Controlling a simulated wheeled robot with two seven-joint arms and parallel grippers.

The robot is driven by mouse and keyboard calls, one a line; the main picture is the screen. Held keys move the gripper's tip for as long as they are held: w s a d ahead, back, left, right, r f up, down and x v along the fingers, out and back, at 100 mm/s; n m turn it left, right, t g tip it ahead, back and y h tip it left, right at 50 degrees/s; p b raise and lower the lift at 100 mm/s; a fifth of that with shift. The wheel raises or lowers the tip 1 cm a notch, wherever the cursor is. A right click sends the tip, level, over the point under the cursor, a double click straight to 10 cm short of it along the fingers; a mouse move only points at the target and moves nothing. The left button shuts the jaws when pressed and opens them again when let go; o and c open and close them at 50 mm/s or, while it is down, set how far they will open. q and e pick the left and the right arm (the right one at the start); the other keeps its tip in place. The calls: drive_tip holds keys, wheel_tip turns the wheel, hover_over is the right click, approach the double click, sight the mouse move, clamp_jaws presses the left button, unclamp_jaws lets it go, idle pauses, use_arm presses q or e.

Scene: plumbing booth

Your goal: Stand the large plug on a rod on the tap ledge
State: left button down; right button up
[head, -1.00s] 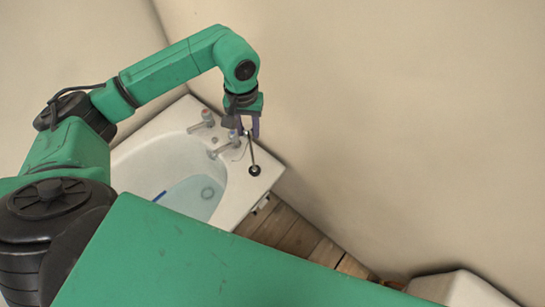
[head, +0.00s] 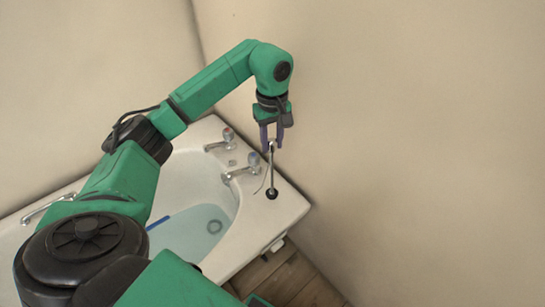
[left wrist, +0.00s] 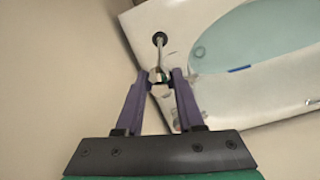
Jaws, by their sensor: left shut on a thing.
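The large plug on a rod (head: 271,192) is upright at the tap end of the bath, its dark round base down at or just above the white tap ledge (head: 289,208). I cannot tell whether the base touches the ledge. My left gripper (head: 271,146) is shut on the top of the rod. In the left wrist view, the plug (left wrist: 160,40) points away from my left gripper (left wrist: 159,76), whose purple fingers hold the rod's end. My right gripper is not in view.
Two taps, one far (head: 222,139) and one near (head: 243,168), stand on the ledge left of the plug. The bath basin (head: 200,225) holds bluish water and a blue strip. Beige walls rise close behind the ledge.

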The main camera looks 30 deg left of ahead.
use_arm(q)
wheel_tip(320, 180, down, 5)
drive_tip(key=shift+r, duration=0.1)
drive_tip(key=c, duration=0.5)
unclamp_jaws()
drive_tip(key=shift+r, duration=0.1)
wheel_tip(320, 180, up, 12)
drive_tip(key=shift+r, duration=0.1)
